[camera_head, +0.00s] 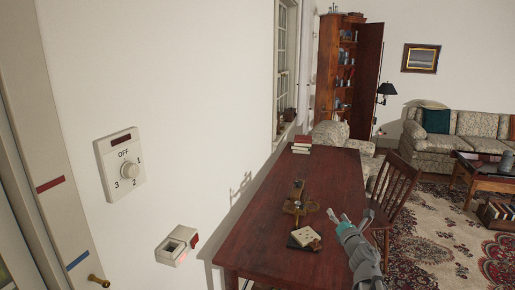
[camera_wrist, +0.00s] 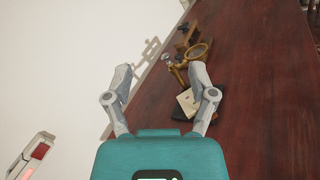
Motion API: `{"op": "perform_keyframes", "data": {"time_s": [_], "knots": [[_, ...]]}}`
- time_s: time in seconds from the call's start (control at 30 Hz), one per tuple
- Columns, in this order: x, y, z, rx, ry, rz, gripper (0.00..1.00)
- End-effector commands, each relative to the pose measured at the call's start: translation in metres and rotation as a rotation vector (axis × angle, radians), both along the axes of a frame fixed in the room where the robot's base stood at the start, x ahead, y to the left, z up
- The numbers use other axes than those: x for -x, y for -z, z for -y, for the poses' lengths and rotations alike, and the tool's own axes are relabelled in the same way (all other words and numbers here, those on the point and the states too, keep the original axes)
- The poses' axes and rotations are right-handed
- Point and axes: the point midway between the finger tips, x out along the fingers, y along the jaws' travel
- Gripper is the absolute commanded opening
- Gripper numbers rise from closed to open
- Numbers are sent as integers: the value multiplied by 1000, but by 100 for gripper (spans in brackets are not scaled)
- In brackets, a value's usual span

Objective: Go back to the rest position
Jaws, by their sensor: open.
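My gripper (camera_head: 337,218) is at the lower right of the head view, in front of the red-brown table. Its two grey fingers stand apart with nothing between them. In the wrist view my gripper (camera_wrist: 162,82) is also open, with its fingers spread against the white wall and the table's left part. A cream card-like piece on a dark base (camera_head: 305,237) lies on the table just left of the gripper. It shows partly behind the right finger in the wrist view (camera_wrist: 187,102).
The table (camera_head: 260,243) also bears a brass instrument (camera_head: 297,205) and stacked books (camera_head: 302,144). A dial panel (camera_head: 121,163) and a small box with a red part (camera_head: 178,245) are on the left wall. A wooden chair (camera_head: 397,187) stands at the table's right.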

Motion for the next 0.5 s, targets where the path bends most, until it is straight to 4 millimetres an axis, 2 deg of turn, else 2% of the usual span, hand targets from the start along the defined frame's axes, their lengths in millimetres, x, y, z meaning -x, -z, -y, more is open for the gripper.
{"op": "perform_keyframes", "data": {"time_s": [0.27, 0.5], "knots": [[2, 32, 31, -475, 258, -70, 73], [16, 78, 47, -891, 486, -146, 73]]}}
